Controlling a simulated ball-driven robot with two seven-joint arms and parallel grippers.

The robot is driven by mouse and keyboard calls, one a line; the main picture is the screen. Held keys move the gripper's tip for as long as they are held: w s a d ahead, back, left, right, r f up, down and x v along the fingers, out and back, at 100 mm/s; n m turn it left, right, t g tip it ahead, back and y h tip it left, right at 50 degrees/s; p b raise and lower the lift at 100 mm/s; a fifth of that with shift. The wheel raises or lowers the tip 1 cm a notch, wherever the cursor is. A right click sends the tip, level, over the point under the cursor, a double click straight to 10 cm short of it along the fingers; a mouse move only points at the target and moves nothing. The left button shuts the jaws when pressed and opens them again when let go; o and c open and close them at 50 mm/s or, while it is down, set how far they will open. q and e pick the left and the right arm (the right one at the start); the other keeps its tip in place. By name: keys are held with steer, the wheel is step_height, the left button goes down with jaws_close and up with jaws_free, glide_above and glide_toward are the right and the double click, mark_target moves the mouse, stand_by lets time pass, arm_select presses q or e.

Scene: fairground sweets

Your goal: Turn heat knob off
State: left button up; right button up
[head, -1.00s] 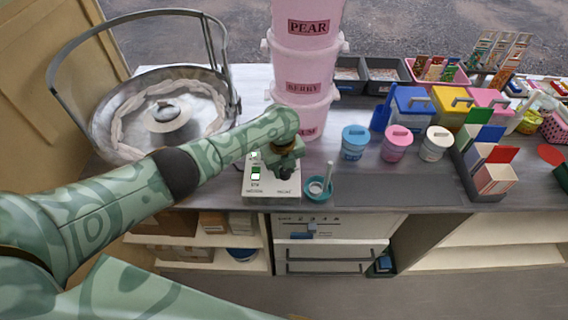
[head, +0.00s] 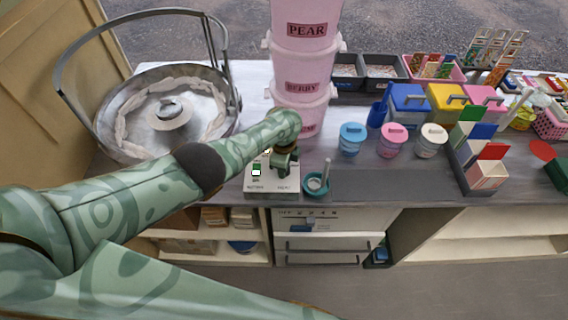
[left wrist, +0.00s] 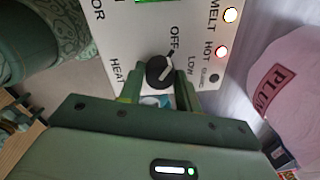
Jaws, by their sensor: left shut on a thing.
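The white control box (head: 262,186) stands on the counter by the pink tubs, with a green switch (head: 257,166) on its left half. In the left wrist view its panel (left wrist: 130,45) shows OFF, LOW and HEAT labels around the black heat knob (left wrist: 158,70). My right gripper is out of view.
A large metal floss bowl (head: 128,143) is at left. Stacked pink tubs (head: 300,92) stand close behind the box. A teal cup (head: 316,184) sits just right of it. Lidded jars (head: 352,140) stand farther right; the front counter between is clear.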

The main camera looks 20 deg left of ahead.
arm_select(q)
steer(key=shift+n, duration=0.5)
steer(key=o, duration=1)
steer(key=shift+c, duration=0.2)
step_height(320, 180, up, 16)
steer(key=p, duration=1.1)
steer(key=shift+s+r, duration=0.15)
steer(key=shift+s, duration=0.2)
